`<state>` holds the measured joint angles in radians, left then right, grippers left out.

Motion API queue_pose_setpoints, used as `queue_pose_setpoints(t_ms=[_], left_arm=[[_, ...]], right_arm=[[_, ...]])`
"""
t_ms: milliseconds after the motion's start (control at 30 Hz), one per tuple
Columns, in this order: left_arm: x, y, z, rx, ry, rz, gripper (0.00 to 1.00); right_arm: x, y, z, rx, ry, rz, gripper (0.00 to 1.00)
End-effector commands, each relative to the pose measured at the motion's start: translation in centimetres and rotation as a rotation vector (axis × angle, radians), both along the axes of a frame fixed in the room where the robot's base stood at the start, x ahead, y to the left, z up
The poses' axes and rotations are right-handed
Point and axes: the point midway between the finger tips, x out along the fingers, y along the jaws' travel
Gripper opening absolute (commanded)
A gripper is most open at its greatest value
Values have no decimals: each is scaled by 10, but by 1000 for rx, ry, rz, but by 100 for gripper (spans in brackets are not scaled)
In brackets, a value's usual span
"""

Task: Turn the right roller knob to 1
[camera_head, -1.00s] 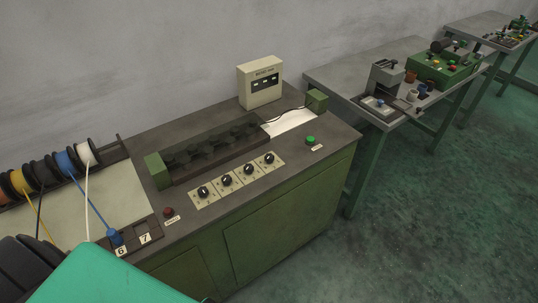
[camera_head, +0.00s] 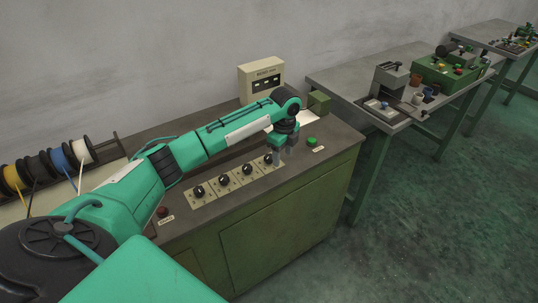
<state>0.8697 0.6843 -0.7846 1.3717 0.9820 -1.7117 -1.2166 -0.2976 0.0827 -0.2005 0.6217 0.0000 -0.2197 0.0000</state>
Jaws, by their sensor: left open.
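Several black roller knobs on cream plates sit in a row on the front of the machine top. The right roller knob (camera_head: 268,160) is at the right end of the row, partly hidden by my left gripper. My left gripper (camera_head: 283,161) points down just at the right side of this knob, its fingers open. I cannot tell whether the fingers are around the knob or beside it. The knob's pointer and the marks on its plate are too small to read. My right gripper is not in view.
A green button (camera_head: 311,141) lies close to the right of my left gripper. A cream display box (camera_head: 261,82) stands behind. My arm covers much of the roller bed. Wire spools (camera_head: 60,161) are at the left; other benches (camera_head: 400,85) stand at the right.

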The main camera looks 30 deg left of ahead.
Motion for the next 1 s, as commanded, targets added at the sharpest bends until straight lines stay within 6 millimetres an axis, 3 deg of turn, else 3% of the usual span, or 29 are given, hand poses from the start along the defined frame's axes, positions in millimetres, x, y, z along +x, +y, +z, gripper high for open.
queue_pose_setpoints(t_ms=[33,200,400,567,1000], left_arm=[[9,18,19,6,-1,-6,52],[23,54,61,1,9,-42,52],[28,71,78,-5,13,-57,52],[27,71,62,-6,17,-58,52],[27,71,-27,-6,16,-56,52]], right_arm=[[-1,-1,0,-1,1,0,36],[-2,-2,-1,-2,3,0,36],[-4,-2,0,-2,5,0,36],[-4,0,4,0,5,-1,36],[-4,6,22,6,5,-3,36]])
